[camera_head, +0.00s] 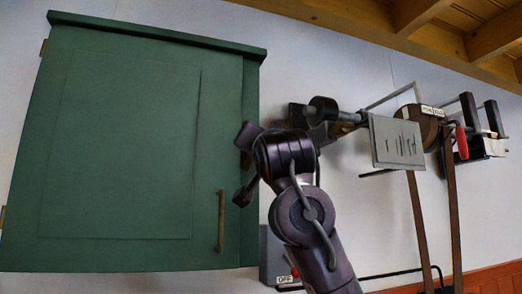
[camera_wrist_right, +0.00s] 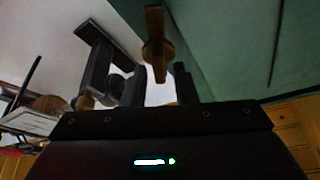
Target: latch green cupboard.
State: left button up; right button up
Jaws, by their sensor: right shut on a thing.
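The green cupboard (camera_head: 120,140) hangs on the wall at the left of the head view. Its door looks closed, with a brass bar handle (camera_head: 221,221) at the lower right. My right gripper (camera_head: 245,165) is at the cupboard's right edge, above and right of that handle. In the wrist view a brass-brown latch piece (camera_wrist_right: 155,45) stands at the cupboard's edge, between the dark fingers of my right gripper (camera_wrist_right: 141,80), which is shut on it. The gripper hides most of the latch in the head view. My left gripper is out of view.
Right of my arm, wall-mounted gear includes a black roller (camera_head: 322,108), a grey plate (camera_head: 395,142) and a red handle (camera_head: 461,142). A grey box with an OFF label (camera_head: 285,279) sits low behind my forearm. Wooden beams (camera_head: 420,15) cross the upper right.

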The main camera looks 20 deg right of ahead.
jog(key=m+g+h, duration=0.1)
jog(key=m, duration=0.3)
jog(key=m+g+h, duration=0.1)
jog(key=m, duration=0.3)
jog(key=m+g+h+b, duration=0.1)
jog(key=m+g, duration=0.1)
jog(key=m, duration=0.2)
jog(key=shift+w+f, duration=0.1)
jog(key=shift+f, duration=0.25)
jog(key=shift+d+m+g, duration=0.25)
jog(key=shift+m+g, duration=0.25)
jog(key=shift+m, duration=1)
grip_shut()
jog(key=o, duration=0.7)
grip_release()
jog(key=shift+a, duration=0.15)
jog(key=shift+c, duration=0.2)
jog(key=shift+w+a, duration=0.1)
jog(key=shift+a, duration=0.05)
